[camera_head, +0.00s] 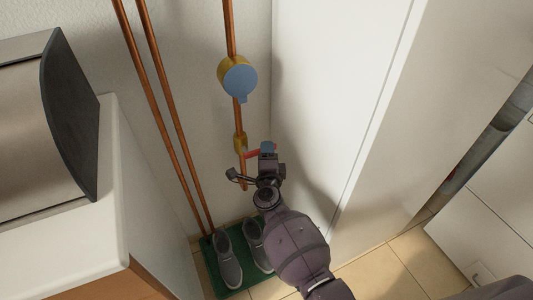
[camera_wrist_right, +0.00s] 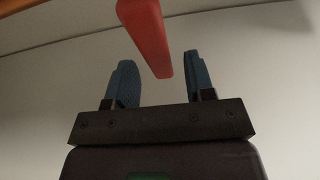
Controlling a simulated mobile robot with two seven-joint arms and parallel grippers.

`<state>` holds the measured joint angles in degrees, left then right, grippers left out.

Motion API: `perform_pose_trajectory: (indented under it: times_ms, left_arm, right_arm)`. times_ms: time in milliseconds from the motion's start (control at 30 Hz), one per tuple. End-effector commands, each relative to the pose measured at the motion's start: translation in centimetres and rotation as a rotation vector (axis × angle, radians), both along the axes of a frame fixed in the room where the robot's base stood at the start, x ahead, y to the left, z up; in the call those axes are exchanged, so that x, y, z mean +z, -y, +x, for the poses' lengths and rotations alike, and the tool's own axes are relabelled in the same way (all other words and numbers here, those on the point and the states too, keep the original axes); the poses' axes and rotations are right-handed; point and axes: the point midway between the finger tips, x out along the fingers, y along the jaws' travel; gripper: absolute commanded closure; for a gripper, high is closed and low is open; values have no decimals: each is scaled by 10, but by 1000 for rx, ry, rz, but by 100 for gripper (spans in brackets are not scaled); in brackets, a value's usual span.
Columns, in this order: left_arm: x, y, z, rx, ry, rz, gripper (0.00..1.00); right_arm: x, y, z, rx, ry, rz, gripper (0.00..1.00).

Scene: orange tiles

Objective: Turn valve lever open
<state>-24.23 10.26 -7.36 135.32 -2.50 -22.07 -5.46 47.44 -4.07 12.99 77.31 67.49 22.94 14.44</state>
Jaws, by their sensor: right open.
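The red valve lever (camera_head: 253,153) shows in the head view beside the brass valve (camera_head: 240,143) on a vertical copper pipe; my gripper partly hides it. In the right wrist view the red lever (camera_wrist_right: 148,38) comes down from the top, its end between the two blue fingertips. My right gripper (camera_head: 267,150) is at the lever; in the wrist view the gripper (camera_wrist_right: 160,82) is open, with a visible gap on either side of the lever end. Whether a finger touches it cannot be told. My left gripper is not in view.
A round meter with a blue cover (camera_head: 239,80) sits on the same pipe above the valve. Two more copper pipes (camera_head: 163,100) run at the left. Grey shoes (camera_head: 228,262) stand on a green mat (camera_head: 243,292) below. A white cabinet (camera_head: 335,80) is close at the right.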

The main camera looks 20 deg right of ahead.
Motion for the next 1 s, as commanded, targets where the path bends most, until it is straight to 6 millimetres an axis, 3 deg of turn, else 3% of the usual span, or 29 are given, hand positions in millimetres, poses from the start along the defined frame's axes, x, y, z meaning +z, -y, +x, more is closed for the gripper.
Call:
perform_pose_trajectory:
  times_ms: [367,700,1000]
  left_arm:
    - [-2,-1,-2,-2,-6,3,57]
    - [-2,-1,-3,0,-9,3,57]
    - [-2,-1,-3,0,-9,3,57]
  right_arm:
    - [1,2,4,-1,1,-1,51]
    - [0,2,4,0,1,-1,100]
    - [1,2,4,0,1,-12,100]
